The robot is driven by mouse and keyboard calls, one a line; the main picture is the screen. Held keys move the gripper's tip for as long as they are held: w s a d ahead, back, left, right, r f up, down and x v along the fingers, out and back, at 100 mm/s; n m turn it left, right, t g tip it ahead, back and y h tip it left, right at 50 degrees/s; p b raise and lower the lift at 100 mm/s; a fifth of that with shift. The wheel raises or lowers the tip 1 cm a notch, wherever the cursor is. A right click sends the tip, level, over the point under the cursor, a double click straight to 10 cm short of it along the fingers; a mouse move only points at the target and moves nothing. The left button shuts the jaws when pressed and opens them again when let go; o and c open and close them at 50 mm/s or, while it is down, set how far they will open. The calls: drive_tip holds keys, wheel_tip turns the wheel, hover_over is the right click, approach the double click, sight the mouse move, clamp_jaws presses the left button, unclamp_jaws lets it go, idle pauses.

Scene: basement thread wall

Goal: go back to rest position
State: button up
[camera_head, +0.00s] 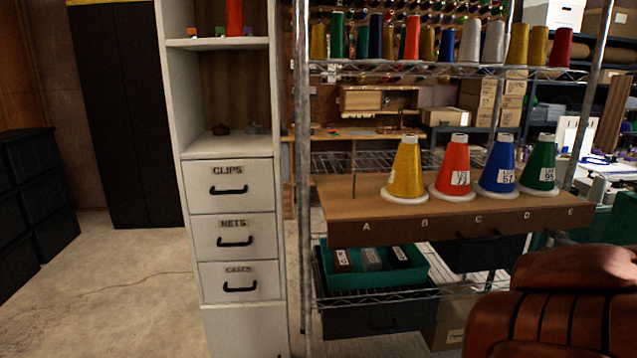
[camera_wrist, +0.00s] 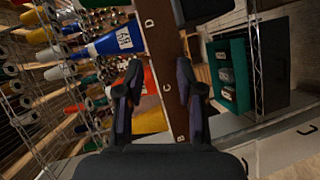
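My gripper (camera_wrist: 158,85) shows in the wrist view with its two dark fingers apart and nothing between them. It does not show in the head view. Behind the fingers is the wooden shelf's front edge (camera_head: 450,222), marked with letters A to E. On this shelf stand upright thread cones: yellow (camera_head: 406,175), red (camera_head: 453,168), blue (camera_head: 499,168) and green (camera_head: 540,168).
A white cabinet (camera_head: 232,205) with labelled drawers stands left of the wire rack (camera_head: 303,180). A green bin (camera_head: 375,275) with boxes is below the cone shelf. A reddish-brown padded object (camera_head: 560,310) fills the lower right. Floor (camera_head: 110,285) is open at left.

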drive_tip(key=s+a+f+m+g+y, duration=0.2)
drive_tip(key=s+a+f+m+g, duration=1.1)
drive_tip(key=s+f, duration=0.45)
drive_tip(key=s+a+f+n+g+y, duration=0.15)
drive_tip(key=s+a+g+y, duration=0.3)
drive_tip(key=s+a, duration=1.05)
wheel_tip(320, 180, up, 15)
drive_tip(key=t+p, duration=0.1)
drive_tip(key=p, duration=1.3)
drive_tip(key=shift+w+h+p, duration=0.3)
drive_tip(key=shift+w+h, duration=0.15)
drive_tip(key=shift+a, duration=0.2)
